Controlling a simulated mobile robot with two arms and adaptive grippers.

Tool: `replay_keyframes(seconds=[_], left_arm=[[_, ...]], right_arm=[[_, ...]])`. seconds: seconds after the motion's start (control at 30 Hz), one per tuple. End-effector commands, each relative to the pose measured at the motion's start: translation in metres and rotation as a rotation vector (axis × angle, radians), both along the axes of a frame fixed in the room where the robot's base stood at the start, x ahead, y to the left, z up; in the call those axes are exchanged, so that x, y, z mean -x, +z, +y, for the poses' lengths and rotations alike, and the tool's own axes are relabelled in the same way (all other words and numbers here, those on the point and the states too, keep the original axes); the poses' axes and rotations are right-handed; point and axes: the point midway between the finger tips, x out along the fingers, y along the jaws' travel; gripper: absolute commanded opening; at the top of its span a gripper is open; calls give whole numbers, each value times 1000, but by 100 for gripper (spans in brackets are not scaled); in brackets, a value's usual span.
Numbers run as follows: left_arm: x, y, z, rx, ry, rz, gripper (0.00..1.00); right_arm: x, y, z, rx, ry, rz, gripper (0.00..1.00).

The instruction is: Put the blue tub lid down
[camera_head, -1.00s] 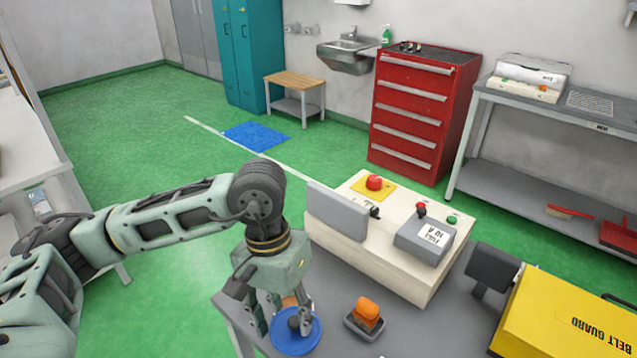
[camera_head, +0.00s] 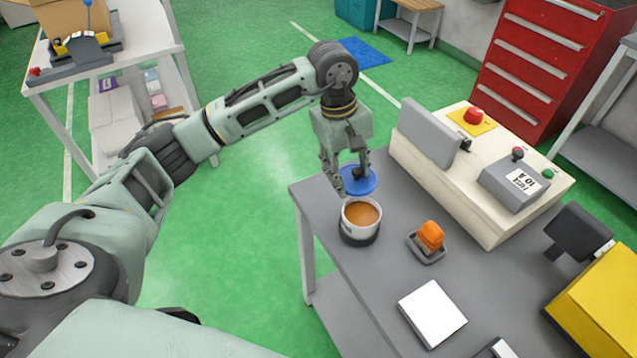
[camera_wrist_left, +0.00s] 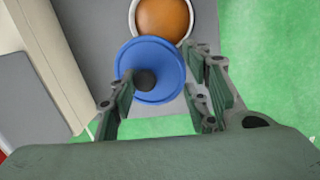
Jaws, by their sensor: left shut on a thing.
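The blue tub lid (camera_head: 358,181) is a round disc with a dark knob. My left gripper (camera_head: 348,178) is shut on the lid by its knob, near the far left corner of the grey table (camera_head: 385,290). In the left wrist view the lid (camera_wrist_left: 160,85) sits between the fingers (camera_wrist_left: 158,95) and overlaps the edge of the tub. The open tub (camera_head: 360,222), white with a dark base and orange-brown contents, stands just nearer than the lid; it also shows in the wrist view (camera_wrist_left: 164,18). I cannot tell the lid's height above the table. My right gripper is not in view.
An orange item on a small dark tray (camera_head: 428,243) and a white block (camera_head: 432,312) stand right of the tub. A cream machine (camera_head: 480,180) with a grey panel (camera_head: 428,132) borders the far side. Grey tabletop is bare around the tub.

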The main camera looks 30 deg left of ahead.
Motion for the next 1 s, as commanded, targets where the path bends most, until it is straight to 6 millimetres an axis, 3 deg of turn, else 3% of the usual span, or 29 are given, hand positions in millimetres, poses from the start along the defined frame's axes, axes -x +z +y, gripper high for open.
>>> replay_keyframes(seconds=[0.2,0.4,0.57,0.8,1.0], left_arm=[[-3,-27,50,-1,3,4,26],[-7,-42,72,0,0,0,26],[-6,-52,74,0,-3,2,26],[-6,-83,74,1,-2,2,26],[-7,-84,74,0,-4,-2,26]], right_arm=[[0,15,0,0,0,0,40],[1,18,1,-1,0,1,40],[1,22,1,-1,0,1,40],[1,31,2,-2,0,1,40],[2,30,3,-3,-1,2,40]])
